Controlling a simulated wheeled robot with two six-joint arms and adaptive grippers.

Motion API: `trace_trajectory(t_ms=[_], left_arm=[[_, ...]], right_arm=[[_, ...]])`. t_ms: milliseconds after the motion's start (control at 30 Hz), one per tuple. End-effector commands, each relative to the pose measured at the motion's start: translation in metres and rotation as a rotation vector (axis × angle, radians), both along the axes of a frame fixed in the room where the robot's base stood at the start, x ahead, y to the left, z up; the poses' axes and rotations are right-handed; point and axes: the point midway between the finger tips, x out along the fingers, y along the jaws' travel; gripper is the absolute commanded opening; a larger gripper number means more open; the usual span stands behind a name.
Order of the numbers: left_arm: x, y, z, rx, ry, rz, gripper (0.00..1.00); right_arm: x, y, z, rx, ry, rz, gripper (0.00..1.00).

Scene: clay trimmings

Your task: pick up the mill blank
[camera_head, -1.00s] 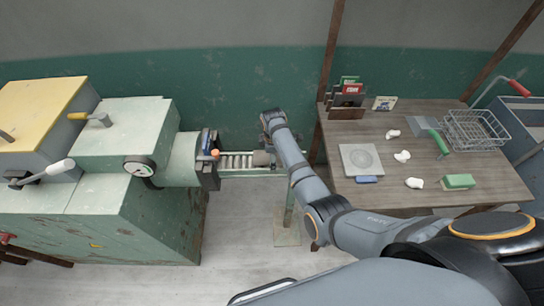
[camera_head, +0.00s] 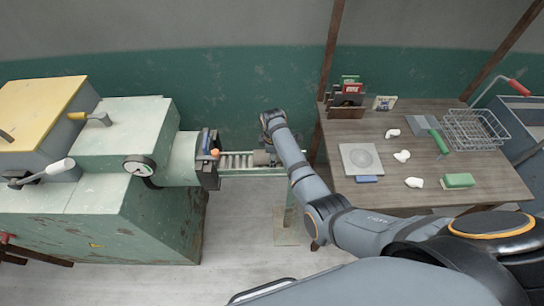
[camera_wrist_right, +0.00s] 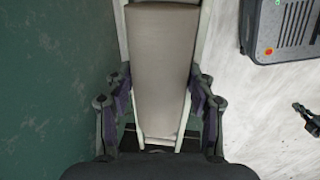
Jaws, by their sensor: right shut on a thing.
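The mill blank (camera_wrist_right: 163,72) is a smooth, grey-brown round billet, seen lengthwise in the right wrist view. In the head view its end (camera_head: 261,158) shows at the right end of the roller track, partly hidden by my right arm. My right gripper (camera_wrist_right: 161,100) has a finger on each side of the blank and is shut on it. The blank still lies over the pale track, and I cannot tell whether there is a gap under it. My left gripper is in neither view.
The roller track (camera_head: 237,161) runs from the green mill (camera_head: 150,210) on the left. A wooden table (camera_head: 400,192) on the right bears a wire basket (camera_head: 476,130), a square slab (camera_head: 361,159), a green block (camera_head: 458,180) and several white lumps. The green wall is close behind.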

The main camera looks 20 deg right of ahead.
Motion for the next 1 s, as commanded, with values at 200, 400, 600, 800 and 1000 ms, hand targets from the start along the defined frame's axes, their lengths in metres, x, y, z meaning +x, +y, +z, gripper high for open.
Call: trace_trajectory(t_ms=[200, 400, 600, 800, 1000], left_arm=[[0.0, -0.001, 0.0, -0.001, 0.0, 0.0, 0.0], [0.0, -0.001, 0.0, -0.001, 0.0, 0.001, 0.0], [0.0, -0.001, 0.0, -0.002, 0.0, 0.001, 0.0], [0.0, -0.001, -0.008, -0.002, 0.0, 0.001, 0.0], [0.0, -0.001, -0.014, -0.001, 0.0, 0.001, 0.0]], right_arm=[[0.001, 0.0, 0.008, 0.0, -0.003, 0.0, 0.0], [-0.001, -0.001, 0.036, 0.0, -0.005, -0.001, 0.0], [-0.031, -0.011, 0.07, 0.0, -0.006, -0.002, 0.0], [-0.077, -0.026, 0.101, -0.001, -0.002, -0.001, 0.0], [-0.114, -0.038, 0.12, -0.002, -0.004, 0.0, 0.0]])
